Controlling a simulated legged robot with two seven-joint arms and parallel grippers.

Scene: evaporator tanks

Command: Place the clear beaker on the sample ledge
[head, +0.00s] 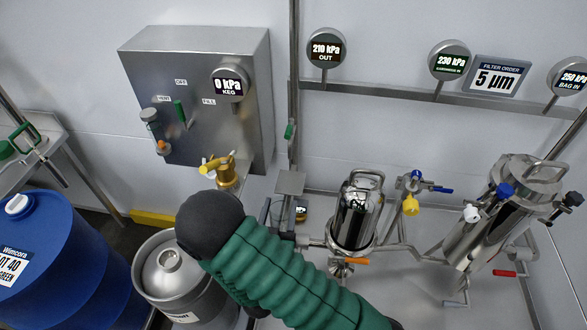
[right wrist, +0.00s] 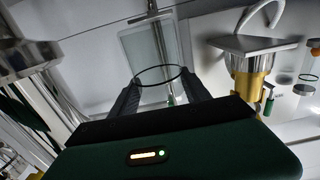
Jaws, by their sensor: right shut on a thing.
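My right gripper (right wrist: 160,92) is shut on the clear beaker (right wrist: 160,75) in the right wrist view. The beaker's dark round rim shows between the two fingers, and its clear wall is hard to make out. Beyond it in that view is a pale square plate, the sample ledge (right wrist: 142,48). In the head view the sample ledge (head: 289,182) is a small, bare grey plate beside the vertical pipe. My green-sleeved right arm crosses the bottom middle below it, and I cannot make out the beaker there. I cannot tell the gap between beaker and ledge. My left gripper is not in view.
A yellow valve (head: 226,170) projects left of the ledge, below the steel control box (head: 200,95). A keg (head: 168,270) and blue drum (head: 65,260) stand lower left. A steel filter housing (head: 355,215) stands right of the ledge. The vertical pipe (head: 293,60) has a green handle.

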